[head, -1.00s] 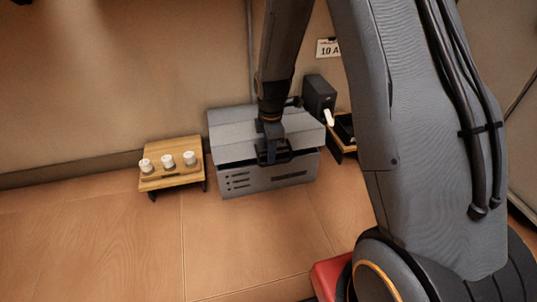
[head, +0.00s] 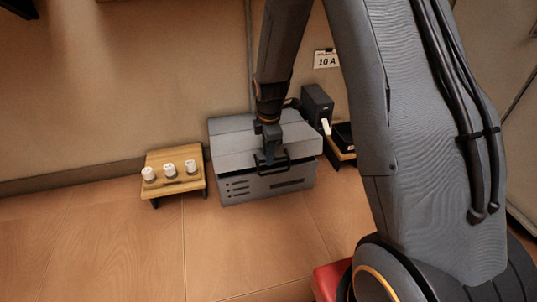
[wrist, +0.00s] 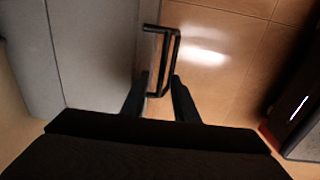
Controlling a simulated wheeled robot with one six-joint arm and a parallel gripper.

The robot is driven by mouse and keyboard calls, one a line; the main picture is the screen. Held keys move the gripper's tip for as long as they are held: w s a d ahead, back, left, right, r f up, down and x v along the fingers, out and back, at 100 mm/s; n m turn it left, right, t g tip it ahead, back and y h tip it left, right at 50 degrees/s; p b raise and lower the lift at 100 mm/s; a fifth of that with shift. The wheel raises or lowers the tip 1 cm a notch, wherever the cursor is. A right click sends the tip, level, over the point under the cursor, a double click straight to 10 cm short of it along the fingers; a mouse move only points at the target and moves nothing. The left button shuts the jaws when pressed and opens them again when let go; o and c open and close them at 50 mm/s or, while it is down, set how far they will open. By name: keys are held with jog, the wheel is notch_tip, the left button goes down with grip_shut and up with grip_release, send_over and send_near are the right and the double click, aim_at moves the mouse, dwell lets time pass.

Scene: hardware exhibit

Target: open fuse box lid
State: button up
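The fuse box (head: 265,187) is a grey metal box on the floor against the wall. Its grey lid (head: 235,150) lies down on the body, with only a thin dark line at the front seam. A black bar handle (head: 283,166) sticks out from the lid's front edge; it also shows in the wrist view (wrist: 172,62). My gripper (head: 269,158) is at the handle, near its left part. In the wrist view my gripper (wrist: 161,77) has its fingers apart, one on each side of the handle's near end. Contact with the handle cannot be made out.
A low wooden stand (head: 157,187) with several white fuses is left of the box. The front floor is clear.

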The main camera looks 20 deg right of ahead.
jog(key=shift+w+r+p, duration=0.2)
jog(key=shift+r+p, duration=2.1)
jog(key=shift+r, duration=0.5)
jog(key=shift+p, duration=0.4)
